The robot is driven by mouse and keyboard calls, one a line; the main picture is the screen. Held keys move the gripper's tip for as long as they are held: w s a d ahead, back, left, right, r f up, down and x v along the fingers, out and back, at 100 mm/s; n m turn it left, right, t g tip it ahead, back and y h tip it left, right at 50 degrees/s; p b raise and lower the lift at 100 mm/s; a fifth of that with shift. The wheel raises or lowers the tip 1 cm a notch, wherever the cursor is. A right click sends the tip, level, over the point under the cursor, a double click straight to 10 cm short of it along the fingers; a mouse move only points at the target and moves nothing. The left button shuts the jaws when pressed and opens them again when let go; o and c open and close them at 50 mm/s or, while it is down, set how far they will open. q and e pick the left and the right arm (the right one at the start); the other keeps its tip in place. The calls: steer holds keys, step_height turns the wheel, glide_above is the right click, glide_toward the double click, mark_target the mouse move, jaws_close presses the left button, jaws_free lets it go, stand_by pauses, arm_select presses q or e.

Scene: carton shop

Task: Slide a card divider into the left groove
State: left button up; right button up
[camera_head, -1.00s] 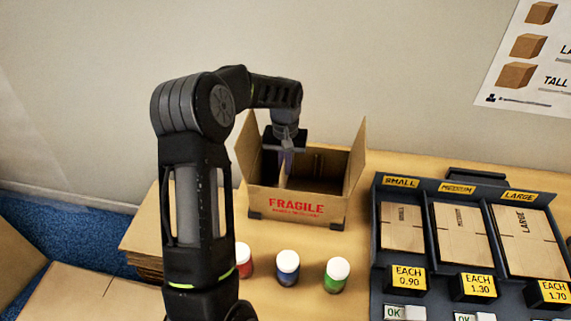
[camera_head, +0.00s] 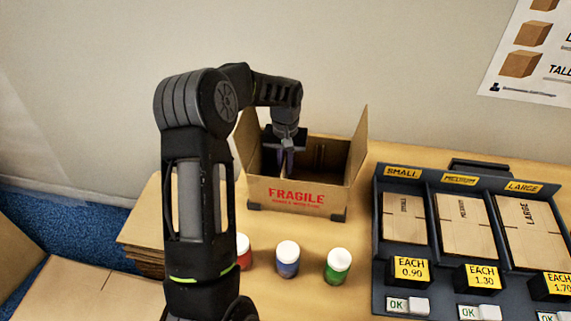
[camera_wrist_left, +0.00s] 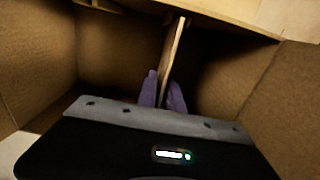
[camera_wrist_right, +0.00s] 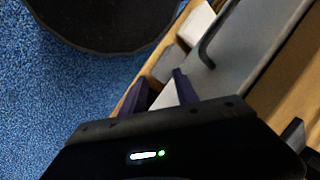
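The open carton marked FRAGILE (camera_head: 265,193) stands on the table in the head view. The card divider (camera_wrist_left: 173,48) stands upright inside it in the left wrist view, its top edge running towards a carton wall. My left gripper (camera_head: 285,158) reaches down into the carton's left half. Its fingers, also in the left wrist view (camera_wrist_left: 162,90), are a little apart, one on each side of the divider. The divider's lower end and the grooves are hidden in shadow. My right gripper (camera_wrist_right: 160,84) is open and empty, away from the carton.
Red (camera_head: 243,251), blue (camera_head: 288,259) and green (camera_head: 338,266) jars with white lids stand in front of the carton. A dark rack (camera_head: 377,235) of flat cartons is at the right. Stacked cardboard (camera_head: 146,235) lies at the left, partly behind my left arm.

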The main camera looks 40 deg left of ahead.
arm_select(q)
steer(key=o, duration=0.3)
steer(key=shift+r, duration=0.15)
steer(key=shift+r+b, duration=0.55)
steer(key=shift+r, duration=3.25)
